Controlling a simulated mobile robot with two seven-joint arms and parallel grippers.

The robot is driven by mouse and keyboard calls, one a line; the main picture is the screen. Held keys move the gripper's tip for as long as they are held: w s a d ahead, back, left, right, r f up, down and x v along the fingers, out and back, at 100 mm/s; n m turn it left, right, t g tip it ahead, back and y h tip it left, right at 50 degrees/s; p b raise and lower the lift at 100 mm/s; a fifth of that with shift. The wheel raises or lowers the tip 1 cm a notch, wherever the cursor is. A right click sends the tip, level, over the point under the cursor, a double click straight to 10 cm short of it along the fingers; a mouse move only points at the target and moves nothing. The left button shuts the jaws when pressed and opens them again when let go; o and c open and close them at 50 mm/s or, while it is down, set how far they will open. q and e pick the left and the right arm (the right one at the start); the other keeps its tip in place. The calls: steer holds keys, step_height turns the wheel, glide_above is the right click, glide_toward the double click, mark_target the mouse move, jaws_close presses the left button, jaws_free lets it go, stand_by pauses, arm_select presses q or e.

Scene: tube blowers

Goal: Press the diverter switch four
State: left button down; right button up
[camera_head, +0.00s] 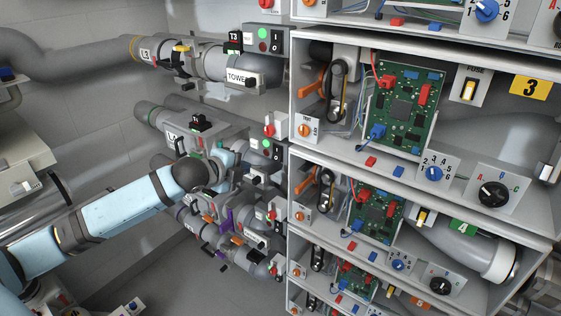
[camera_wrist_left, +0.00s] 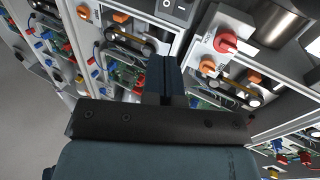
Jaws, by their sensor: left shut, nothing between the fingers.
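My left arm (camera_head: 118,206) reaches in from the left toward the pipes and boxes beside the shelf cabinet. In the head view its fingertips are hard to make out among the parts. In the wrist view my left gripper (camera_wrist_left: 164,64) is shut and empty, in front of the cabinet. A black rocker switch (camera_wrist_left: 174,9) on a grey panel lies just beyond the fingertips, apart from them in the picture. The green label 4 (camera_head: 464,228) marks one shelf bay. I cannot tell which switch is diverter switch four. My right gripper is not in view.
A red knob (camera_wrist_left: 225,42) on a white plate is close to the right of the fingers. Stacked bays hold circuit boards (camera_head: 403,106), an A-B-C dial (camera_head: 493,194) and a fuse switch (camera_head: 468,90). Pipes labelled TOWER (camera_head: 236,77) run left of the cabinet.

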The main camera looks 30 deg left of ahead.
mark_target(277, 159)
arm_select(q)
steer(key=shift+a+r, duration=0.25)
steer(key=shift+r, duration=0.1)
steer(key=p+x, duration=0.2)
steer(key=x, duration=1.1)
steer(key=shift+w+f, duration=0.15)
steer(key=shift+w, duration=0.25)
steer(key=shift+w+f, duration=0.1)
